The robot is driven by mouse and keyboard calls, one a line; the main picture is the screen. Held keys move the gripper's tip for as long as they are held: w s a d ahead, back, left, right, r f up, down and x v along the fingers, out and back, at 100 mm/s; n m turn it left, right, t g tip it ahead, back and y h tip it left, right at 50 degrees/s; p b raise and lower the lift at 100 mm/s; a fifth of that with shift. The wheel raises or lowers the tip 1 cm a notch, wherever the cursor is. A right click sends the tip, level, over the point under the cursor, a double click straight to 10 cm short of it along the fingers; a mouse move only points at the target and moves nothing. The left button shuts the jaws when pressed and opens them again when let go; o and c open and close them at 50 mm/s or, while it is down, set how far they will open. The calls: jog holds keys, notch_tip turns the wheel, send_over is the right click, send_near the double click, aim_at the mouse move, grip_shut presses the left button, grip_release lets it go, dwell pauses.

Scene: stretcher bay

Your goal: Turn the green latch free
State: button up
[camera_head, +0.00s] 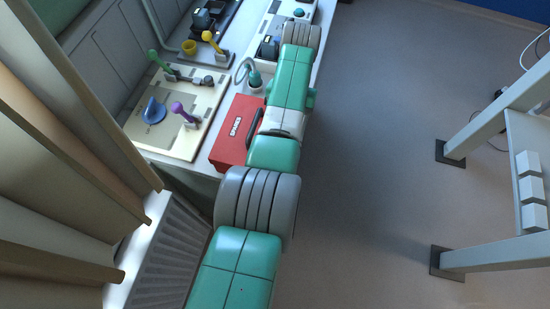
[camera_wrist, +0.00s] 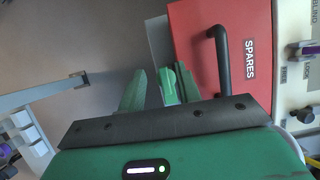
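The green latch (camera_head: 161,63) is a lever with a rounded knob, at the back of a cream panel (camera_head: 146,138) on the bench in the head view. Its lever leans up and left from its pivot. It does not show in the wrist view. In the head view my arm hides the gripper.
The red SPARES case (camera_head: 235,132) with a dark handle stands by the panel. A purple lever (camera_head: 184,113) and blue dial (camera_head: 154,111) share the panel. A yellow lever (camera_head: 214,45) and yellow cup (camera_head: 189,47) stand behind. The floor (camera_head: 375,130) at right is open.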

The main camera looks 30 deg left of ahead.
jog(key=s+d+r+p, duration=0.1)
jog(key=s+d+p, duration=0.3)
jog(key=s+p, duration=1)
jog(key=shift+r+p, duration=0.2)
jog(key=shift+p, duration=0.85)
